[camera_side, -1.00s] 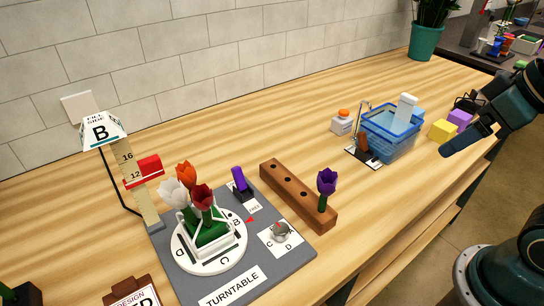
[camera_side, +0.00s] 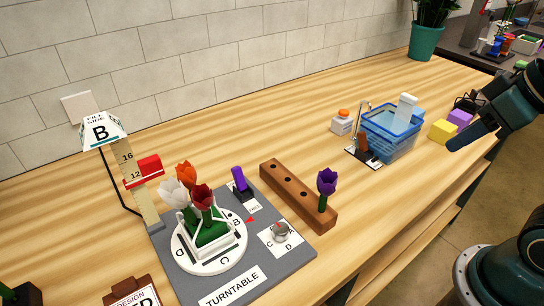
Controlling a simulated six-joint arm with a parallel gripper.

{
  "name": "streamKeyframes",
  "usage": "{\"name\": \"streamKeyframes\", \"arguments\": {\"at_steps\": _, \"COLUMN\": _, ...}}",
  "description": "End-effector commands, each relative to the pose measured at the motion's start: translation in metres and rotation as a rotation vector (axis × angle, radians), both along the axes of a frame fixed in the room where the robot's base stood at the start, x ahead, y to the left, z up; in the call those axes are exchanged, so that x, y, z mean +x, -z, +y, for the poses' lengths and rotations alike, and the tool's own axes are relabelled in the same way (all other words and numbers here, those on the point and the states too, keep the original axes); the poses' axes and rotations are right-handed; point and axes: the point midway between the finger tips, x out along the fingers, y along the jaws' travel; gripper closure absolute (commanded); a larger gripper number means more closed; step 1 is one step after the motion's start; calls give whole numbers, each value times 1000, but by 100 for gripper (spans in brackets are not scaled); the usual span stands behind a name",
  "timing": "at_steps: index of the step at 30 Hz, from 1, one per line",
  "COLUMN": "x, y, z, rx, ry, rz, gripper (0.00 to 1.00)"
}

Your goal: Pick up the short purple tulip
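The short purple tulip (camera_side: 326,183) stands upright in the near right end of a brown wooden block (camera_side: 290,192) with several holes. Its short green stem shows below the bloom. My gripper (camera_side: 452,146) is at the right edge, well apart from the tulip and to its right, above the table's front edge. Only a dark blue finger part shows clearly, so its opening cannot be made out.
A grey turntable board (camera_side: 290,262) holds a white planter (camera_side: 222,252) with red, orange and white tulips. A ruler post (camera_side: 140,190) with a red slider stands left. A blue bin (camera_side: 388,138) and yellow block (camera_side: 442,131) stand behind right. Table between block and gripper is clear.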

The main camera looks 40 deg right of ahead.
Motion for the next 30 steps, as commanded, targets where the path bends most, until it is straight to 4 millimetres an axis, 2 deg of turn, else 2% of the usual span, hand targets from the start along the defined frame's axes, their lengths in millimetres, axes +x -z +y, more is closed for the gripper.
{"name": "streamKeyframes", "arguments": {"at_steps": 8, "x": 1, "y": 0, "z": 0, "rx": 4, "ry": 3, "rz": 4, "gripper": 61}}
{"name": "streamKeyframes", "arguments": {"at_steps": 14, "x": 10, "y": 4, "z": 6, "rx": 41, "ry": 30, "rz": 37, "gripper": 61}}
{"name": "streamKeyframes", "arguments": {"at_steps": 30, "x": 65, "y": 41, "z": 37, "rx": 346, "ry": 267, "rz": 299, "gripper": 61}}
